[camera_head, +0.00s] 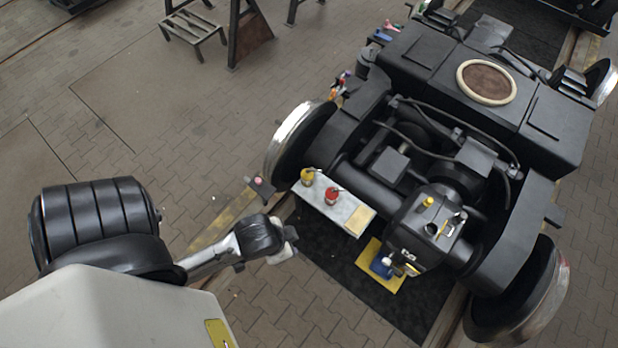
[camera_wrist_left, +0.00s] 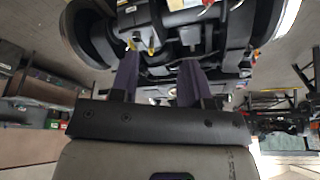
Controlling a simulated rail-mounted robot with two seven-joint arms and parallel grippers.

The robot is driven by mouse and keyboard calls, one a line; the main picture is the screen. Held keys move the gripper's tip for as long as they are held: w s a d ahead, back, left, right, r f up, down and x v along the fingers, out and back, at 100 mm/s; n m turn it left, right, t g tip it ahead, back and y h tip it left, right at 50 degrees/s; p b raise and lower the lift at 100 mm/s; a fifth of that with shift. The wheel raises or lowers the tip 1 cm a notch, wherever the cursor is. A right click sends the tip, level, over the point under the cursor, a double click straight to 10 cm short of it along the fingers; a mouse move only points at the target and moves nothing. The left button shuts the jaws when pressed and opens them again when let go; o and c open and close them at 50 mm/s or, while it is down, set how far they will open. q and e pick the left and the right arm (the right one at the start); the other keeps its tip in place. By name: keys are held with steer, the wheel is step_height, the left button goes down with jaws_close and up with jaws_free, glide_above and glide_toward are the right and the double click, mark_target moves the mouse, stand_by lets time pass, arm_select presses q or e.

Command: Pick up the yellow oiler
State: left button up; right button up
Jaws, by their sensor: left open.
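The yellow oiler (camera_head: 307,176) stands upright on a light grey tray (camera_head: 328,205) beside the bogie in the head view. A red oiler (camera_head: 332,195) stands next to it, to its right. My left gripper (camera_head: 285,246) is in front of the tray, apart from both oilers. In the left wrist view its two purple-grey fingers (camera_wrist_left: 159,82) are spread, with nothing between them. A small yellow item (camera_wrist_left: 151,49) shows beyond the fingers there; I cannot tell what it is. My right gripper is not in view.
The black bogie (camera_head: 440,170) fills the right side. Another yellow-topped item (camera_head: 428,202) sits on its near end. A blue item (camera_head: 381,265) lies on a yellow plate (camera_head: 392,283) on the dark mat. A wheel (camera_head: 290,140) stands just behind the tray.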

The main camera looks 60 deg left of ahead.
arm_select(q)
steer(key=o, duration=1)
steer(key=shift+a, duration=0.15)
